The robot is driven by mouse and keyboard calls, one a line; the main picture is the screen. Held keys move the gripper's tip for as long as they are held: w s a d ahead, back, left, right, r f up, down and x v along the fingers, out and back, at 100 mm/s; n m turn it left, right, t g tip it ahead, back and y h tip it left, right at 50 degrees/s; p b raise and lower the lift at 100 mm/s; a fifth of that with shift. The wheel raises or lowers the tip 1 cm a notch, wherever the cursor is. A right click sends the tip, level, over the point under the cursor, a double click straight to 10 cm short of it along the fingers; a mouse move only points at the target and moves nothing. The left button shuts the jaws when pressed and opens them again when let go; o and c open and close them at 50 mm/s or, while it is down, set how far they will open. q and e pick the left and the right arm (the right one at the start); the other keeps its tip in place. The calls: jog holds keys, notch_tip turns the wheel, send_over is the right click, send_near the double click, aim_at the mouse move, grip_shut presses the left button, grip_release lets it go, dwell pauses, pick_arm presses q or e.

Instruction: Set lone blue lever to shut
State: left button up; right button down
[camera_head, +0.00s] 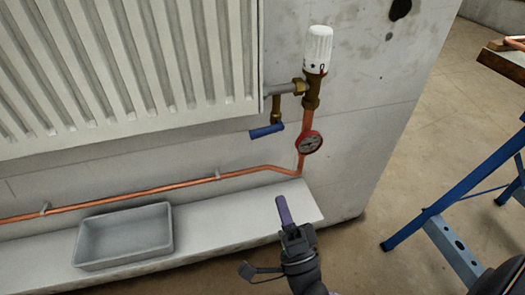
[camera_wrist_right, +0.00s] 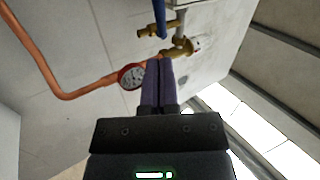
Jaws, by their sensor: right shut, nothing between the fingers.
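The blue lever (camera_head: 266,131) sits on a small brass valve (camera_head: 276,108) under the radiator's right end. In the head view it lies nearly level, pointing left from the valve, across the short vertical brass piece. In the right wrist view the blue lever (camera_wrist_right: 159,16) shows at the top, beyond the fingertips. My right gripper (camera_head: 282,203) is shut and empty, its purple fingers pointing up towards the valve from below. It is apart from the lever. In the wrist view the shut fingers (camera_wrist_right: 159,65) partly cover the pipework. My left gripper is not in view.
A white radiator (camera_head: 130,60) hangs at left. A white-capped thermostatic valve (camera_head: 317,50) and a red-rimmed gauge (camera_head: 309,142) stand right of the lever. A copper pipe (camera_head: 130,194) runs below. A grey tray (camera_head: 125,236) sits on the ledge. A blue trestle (camera_head: 440,205) stands at right.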

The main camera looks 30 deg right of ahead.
jog(key=b, duration=0.1)
send_near(265, 130)
jog(key=w+r, duration=0.2)
jog(key=w, duration=0.3)
jog(key=shift+w+r, duration=0.4)
jog(key=shift+w, duration=0.15)
